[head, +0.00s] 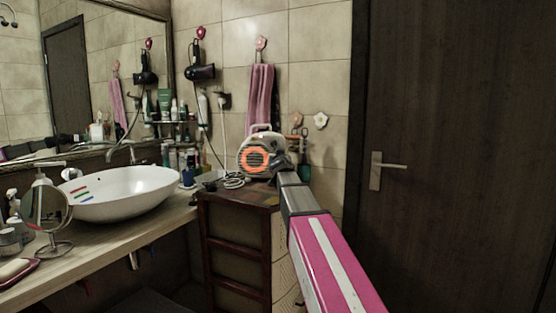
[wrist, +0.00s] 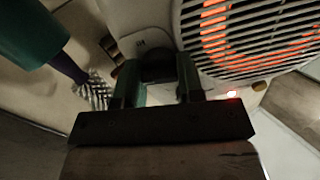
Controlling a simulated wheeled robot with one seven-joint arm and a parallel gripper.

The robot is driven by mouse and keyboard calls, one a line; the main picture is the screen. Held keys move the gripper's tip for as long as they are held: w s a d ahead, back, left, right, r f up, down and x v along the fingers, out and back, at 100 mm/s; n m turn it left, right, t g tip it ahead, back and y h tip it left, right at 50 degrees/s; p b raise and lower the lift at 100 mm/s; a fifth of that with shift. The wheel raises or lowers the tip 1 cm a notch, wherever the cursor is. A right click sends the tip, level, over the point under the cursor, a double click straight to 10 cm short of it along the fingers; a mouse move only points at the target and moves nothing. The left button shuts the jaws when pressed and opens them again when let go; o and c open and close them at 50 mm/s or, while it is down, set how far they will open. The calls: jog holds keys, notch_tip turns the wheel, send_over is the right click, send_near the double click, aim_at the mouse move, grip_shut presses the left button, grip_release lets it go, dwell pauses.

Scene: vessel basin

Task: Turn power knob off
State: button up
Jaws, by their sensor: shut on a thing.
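The white fan heater (head: 248,141) stands on top of a dark wooden cabinet, and its round grille (head: 256,159) glows orange. In the wrist view the glowing grille (wrist: 262,50) fills the upper right, with a lit red light (wrist: 232,94) below it. My gripper (head: 281,163) reaches to the heater's right side. In the wrist view my gripper (wrist: 157,68) is shut on a dark power knob (wrist: 157,58), which is mostly hidden between the fingers.
The cabinet (head: 233,207) stands between the basin counter (head: 120,240) and the dark door (head: 460,150). A white basin (head: 125,192) is at left. A pink towel (head: 262,95) hangs behind the heater. A bristle brush (wrist: 95,88) lies close to my fingers.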

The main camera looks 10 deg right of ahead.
jog(key=shift+n, duration=8.9)
jog(key=o, duration=0.9)
jog(key=shift+o, duration=0.2)
